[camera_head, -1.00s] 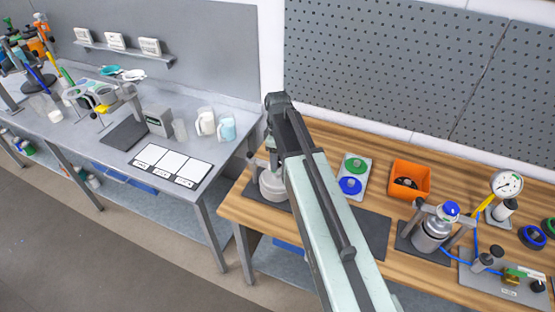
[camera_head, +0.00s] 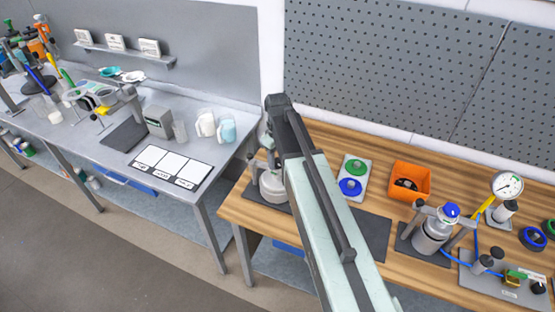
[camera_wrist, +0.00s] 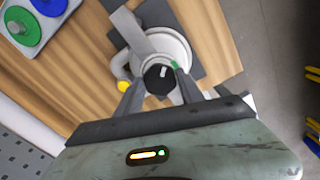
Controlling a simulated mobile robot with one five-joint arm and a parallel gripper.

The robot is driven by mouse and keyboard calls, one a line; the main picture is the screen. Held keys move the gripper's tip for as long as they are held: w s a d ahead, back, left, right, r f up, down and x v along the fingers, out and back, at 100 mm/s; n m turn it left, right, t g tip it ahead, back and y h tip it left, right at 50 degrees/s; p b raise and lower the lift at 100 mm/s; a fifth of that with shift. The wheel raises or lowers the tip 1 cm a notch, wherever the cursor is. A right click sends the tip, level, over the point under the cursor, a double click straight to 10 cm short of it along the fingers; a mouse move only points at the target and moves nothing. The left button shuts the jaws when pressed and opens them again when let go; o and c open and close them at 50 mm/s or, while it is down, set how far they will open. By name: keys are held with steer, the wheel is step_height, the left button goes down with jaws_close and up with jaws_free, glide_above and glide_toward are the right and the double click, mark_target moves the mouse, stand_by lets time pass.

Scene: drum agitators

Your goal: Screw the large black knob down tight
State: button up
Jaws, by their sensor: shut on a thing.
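The large black knob (camera_wrist: 158,78) sits on top of a round silver-white vessel (camera_wrist: 176,47) in the wrist view. It is dark and faceted, with a light mark on its top. My gripper (camera_wrist: 157,82) has one finger on each side of the knob and is shut on it. In the head view the vessel (camera_head: 271,188) shows at the left end of the wooden bench, partly behind my arm. The knob and the fingertips are hidden there.
A plate with a green knob (camera_head: 355,166) and a blue knob (camera_head: 350,187) lies right of my arm. An orange bin (camera_head: 410,180) and another clamped vessel (camera_head: 431,233) stand further right. A grey table (camera_head: 100,155) with mugs is to the left. The pegboard (camera_head: 390,70) rises behind the bench.

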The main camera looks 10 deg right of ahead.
mark_target(277, 162)
steer(key=m, duration=0.4)
steer(key=shift+m, duration=0.3)
steer(key=m, duration=0.4)
steer(key=shift+w+m, duration=0.1)
steer(key=shift+m, duration=0.2)
steer(key=o, duration=1.4)
step_height(277, 162, up, 8)
steer(key=p, duration=0.8)
steer(key=shift+f, duration=0.1)
